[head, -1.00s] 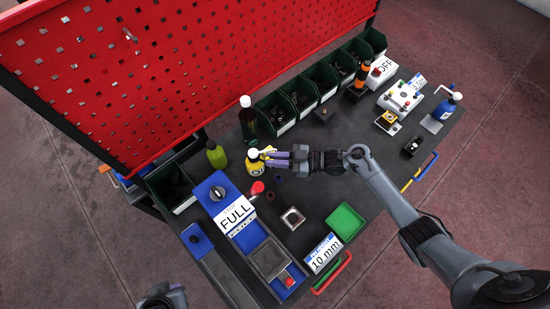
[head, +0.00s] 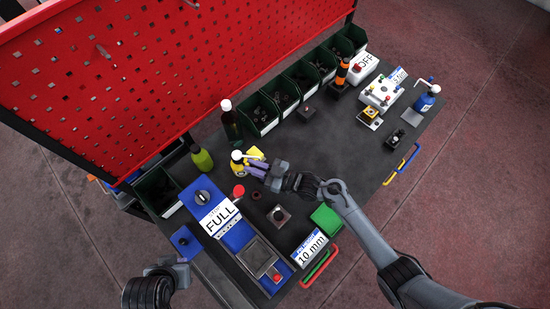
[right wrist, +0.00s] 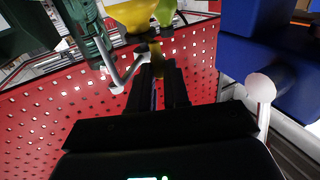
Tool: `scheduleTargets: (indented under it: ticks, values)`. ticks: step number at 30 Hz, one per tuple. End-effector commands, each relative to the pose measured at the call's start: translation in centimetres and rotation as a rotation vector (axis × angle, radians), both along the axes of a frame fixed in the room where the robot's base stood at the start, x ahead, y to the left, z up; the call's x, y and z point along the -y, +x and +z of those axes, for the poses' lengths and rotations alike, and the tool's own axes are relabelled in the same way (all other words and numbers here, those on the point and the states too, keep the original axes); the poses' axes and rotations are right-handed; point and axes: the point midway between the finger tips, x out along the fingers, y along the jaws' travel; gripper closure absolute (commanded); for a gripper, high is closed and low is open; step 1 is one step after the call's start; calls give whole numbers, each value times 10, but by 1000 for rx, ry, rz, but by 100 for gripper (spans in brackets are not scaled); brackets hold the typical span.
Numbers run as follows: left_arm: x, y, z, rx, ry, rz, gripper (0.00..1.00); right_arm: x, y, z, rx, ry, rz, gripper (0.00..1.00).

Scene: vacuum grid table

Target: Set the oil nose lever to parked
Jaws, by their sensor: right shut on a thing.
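The yellow oil bottle (head: 237,157) with a white top and dark cap stands on the dark table, left of the middle in the head view. A small yellow piece (head: 256,153) shows just right of it. My right gripper (head: 249,168) is at the bottle's right side. In the right wrist view its fingers (right wrist: 158,78) are shut on a narrow, dark yellowish part below a yellow body (right wrist: 140,12). I take this part for the nose lever, but its setting cannot be told. My left gripper (head: 180,270) is at the lower left, apart from the bottle; its jaws are unclear.
A green bottle (head: 201,157) and a dark bottle (head: 231,122) stand behind the oil bottle. A red knob (head: 238,191) and a blue unit with a FULL sign (head: 219,217) are in front. Green bins (head: 262,112) line the back.

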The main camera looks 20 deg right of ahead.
Motion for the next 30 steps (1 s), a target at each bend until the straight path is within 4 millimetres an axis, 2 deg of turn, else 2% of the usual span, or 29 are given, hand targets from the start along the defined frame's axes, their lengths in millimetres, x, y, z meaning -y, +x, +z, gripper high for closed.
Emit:
scheduleTargets:
  ticks: [3, 11, 12, 14, 24, 30]
  values:
    - [1, 0, 1, -1, -5, 4, 100, -9, -1, 0, -2, 0, -11, 100]
    - [1, -1, 0, -4, -6, 4, 100, -8, -1, -1, -2, -1, -12, 100]
    - [1, -1, 0, -5, -6, 4, 100, -8, -1, -1, -2, -1, -12, 81]
    - [1, -1, -1, -5, -5, 4, 100, -8, -1, -1, -2, -1, -12, 73]
    - [-1, -2, -1, -5, 6, -3, 100, -7, -2, 0, -1, -1, -12, 73]
    - [-2, -2, -3, -5, 8, -4, 100, 9, -14, -2, 0, -2, -12, 73]
